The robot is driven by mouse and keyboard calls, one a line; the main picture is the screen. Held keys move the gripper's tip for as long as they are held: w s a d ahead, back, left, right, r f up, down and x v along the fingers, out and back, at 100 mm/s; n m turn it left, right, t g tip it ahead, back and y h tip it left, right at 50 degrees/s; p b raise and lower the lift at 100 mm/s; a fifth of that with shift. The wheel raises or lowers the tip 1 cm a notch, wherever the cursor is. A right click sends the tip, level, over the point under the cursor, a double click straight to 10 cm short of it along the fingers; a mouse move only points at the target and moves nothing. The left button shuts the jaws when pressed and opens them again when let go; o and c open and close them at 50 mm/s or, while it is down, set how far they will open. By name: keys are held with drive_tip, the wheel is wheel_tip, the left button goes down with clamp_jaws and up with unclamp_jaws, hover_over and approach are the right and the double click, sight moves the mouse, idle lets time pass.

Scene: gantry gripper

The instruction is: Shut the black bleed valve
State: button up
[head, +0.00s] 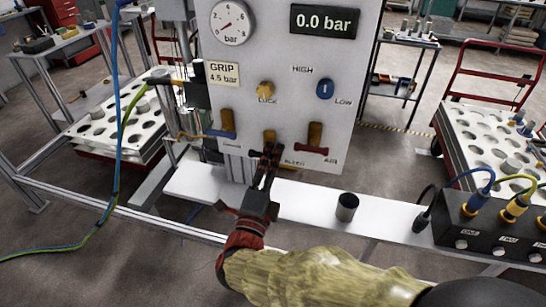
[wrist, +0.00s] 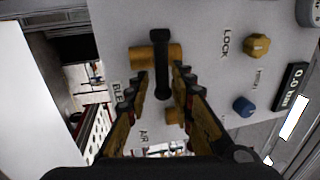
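The bleed valve's black handle (wrist: 161,60) shows in the wrist view, lying across its brass body (wrist: 138,58). In the head view the valve's brass body (head: 269,136) is at the lower middle of the panel, and my gripper hides most of the handle. My gripper (head: 267,158) is at the valve from below. In the wrist view my gripper (wrist: 161,75) is open, with one finger on each side of the handle's near end. Narrow gaps seem to show between the fingers and the handle; contact is hard to tell.
The white panel (head: 285,65) also carries a blue-handled valve (head: 221,133) at left, a red-handled air valve (head: 311,150) at right, a yellow lock knob (head: 265,89) and a blue knob (head: 325,89). The display (head: 324,21) reads 0.0 bar. A metal cup (head: 347,207) stands on the white beam.

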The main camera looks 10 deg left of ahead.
idle(0.3)
drive_tip(key=v, duration=1.2)
drive_tip(key=shift+r, duration=0.1)
